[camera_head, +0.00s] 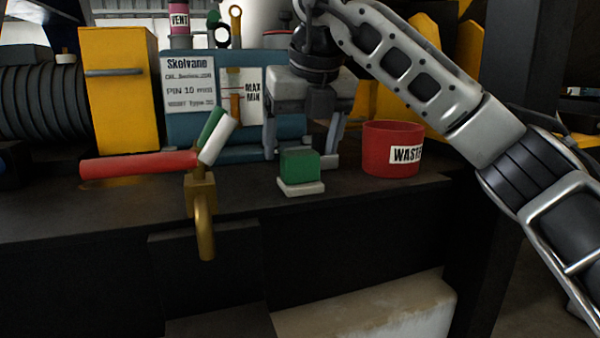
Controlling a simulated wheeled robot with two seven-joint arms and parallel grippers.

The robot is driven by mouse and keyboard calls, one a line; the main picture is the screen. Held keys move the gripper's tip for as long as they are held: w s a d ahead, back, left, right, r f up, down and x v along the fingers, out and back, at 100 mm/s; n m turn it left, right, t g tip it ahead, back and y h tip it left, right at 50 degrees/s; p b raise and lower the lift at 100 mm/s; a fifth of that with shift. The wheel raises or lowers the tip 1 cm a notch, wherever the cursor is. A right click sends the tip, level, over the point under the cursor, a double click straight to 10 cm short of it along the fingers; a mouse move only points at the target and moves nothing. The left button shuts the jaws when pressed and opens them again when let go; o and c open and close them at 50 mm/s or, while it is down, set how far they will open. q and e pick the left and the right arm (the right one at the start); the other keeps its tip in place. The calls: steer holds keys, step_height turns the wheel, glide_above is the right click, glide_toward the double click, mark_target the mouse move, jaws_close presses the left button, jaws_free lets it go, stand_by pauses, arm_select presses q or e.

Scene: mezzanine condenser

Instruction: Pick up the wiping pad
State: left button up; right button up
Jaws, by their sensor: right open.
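The wiping pad (300,170) appears to be the small block with a green top and a white base. It stands on the dark ledge (345,187) near the middle of the camera_head view. My right gripper (300,148) points down, just above and behind the pad as seen here. Its two fingers are spread wide, one to each side of the pad's green top, with nothing held between them. The pad's lower part shows in front of the fingers; the exact depth gap cannot be told. My left gripper is not in view.
A red waste bin (391,150) stands right of the pad. A brass valve (203,205) with a red handle (138,164) and a green-and-white piece (215,137) is at left. Behind is a blue unit (190,128) with labels. The ledge's front edge is close before the pad.

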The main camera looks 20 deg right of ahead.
mark_target(300, 152)
steer(key=p+x, duration=0.1)
steer(key=x, duration=0.4)
steer(key=c, duration=1.2)
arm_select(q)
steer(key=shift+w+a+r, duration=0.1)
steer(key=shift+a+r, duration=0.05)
